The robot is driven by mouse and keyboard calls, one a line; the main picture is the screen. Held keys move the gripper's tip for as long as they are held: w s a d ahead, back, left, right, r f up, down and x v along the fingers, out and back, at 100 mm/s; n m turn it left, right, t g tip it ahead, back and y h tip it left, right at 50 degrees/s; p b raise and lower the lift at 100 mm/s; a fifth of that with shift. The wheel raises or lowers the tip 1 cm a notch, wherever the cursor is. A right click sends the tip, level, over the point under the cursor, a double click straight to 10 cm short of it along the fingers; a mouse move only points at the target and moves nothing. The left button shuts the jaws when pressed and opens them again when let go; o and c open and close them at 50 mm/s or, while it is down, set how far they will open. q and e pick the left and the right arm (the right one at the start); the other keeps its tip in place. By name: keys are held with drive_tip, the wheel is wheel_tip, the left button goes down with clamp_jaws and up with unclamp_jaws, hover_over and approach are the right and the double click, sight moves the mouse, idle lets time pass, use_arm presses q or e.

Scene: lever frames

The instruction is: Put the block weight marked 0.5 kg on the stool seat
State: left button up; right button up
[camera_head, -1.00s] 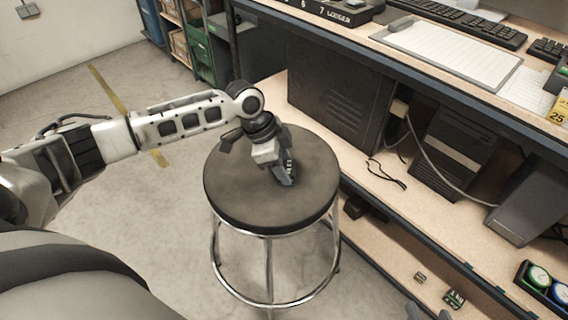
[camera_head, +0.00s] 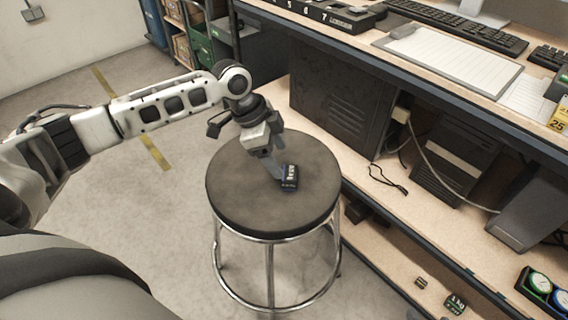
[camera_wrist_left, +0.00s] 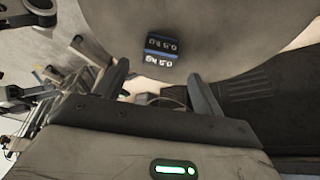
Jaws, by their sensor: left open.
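The block weight marked 0.5 kg (camera_head: 290,178) is small and dark with white lettering. It rests on the dark round stool seat (camera_head: 240,195), right of the middle. In the left wrist view the weight (camera_wrist_left: 161,50) shows its marking, and the seat (camera_wrist_left: 225,35) fills the top. My left gripper (camera_head: 262,165) is over the seat, just behind and left of the weight. In the left wrist view its two fingers (camera_wrist_left: 158,80) are spread, with the weight beyond the tips and nothing between them. My right gripper is not recognisable in these views.
A workbench with a keyboard (camera_head: 455,28) and a clipboard (camera_head: 450,58) stands right of the stool. Its lower shelf holds dark computer cases (camera_head: 340,100), a small weight (camera_head: 456,303) and round gauges (camera_head: 538,280). The floor left of the stool is clear.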

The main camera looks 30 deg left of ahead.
use_arm(q)
drive_tip(key=v, duration=0.6)
drive_tip(key=shift+t+h, duration=0.4)
drive_tip(key=d+f, duration=0.2)
drive_tip(key=s+d+f, duration=0.1)
drive_tip(key=d+f, duration=0.3)
drive_tip(key=d, duration=0.1)
drive_tip(key=shift+s+f, duration=0.15)
drive_tip(key=shift+s, duration=0.2)
drive_tip(key=s+d+f+n+t+h, duration=0.25)
drive_tip(key=s+d+f, duration=0.2)
drive_tip(key=d, duration=0.45)
drive_tip(key=s+a+f+n+t+y, duration=0.1)
drive_tip(key=s+n+t+y, duration=0.2)
drive_tip(key=s+n+t, duration=0.3)
drive_tip(key=s+n, duration=0.2)
drive_tip(key=s, duration=0.1)
drive_tip(key=shift+a+f+y, duration=0.2)
drive_tip(key=shift+a+y, duration=0.15)
drive_tip(key=shift+n+p, duration=0.25)
drive_tip(key=shift+p, duration=0.05)
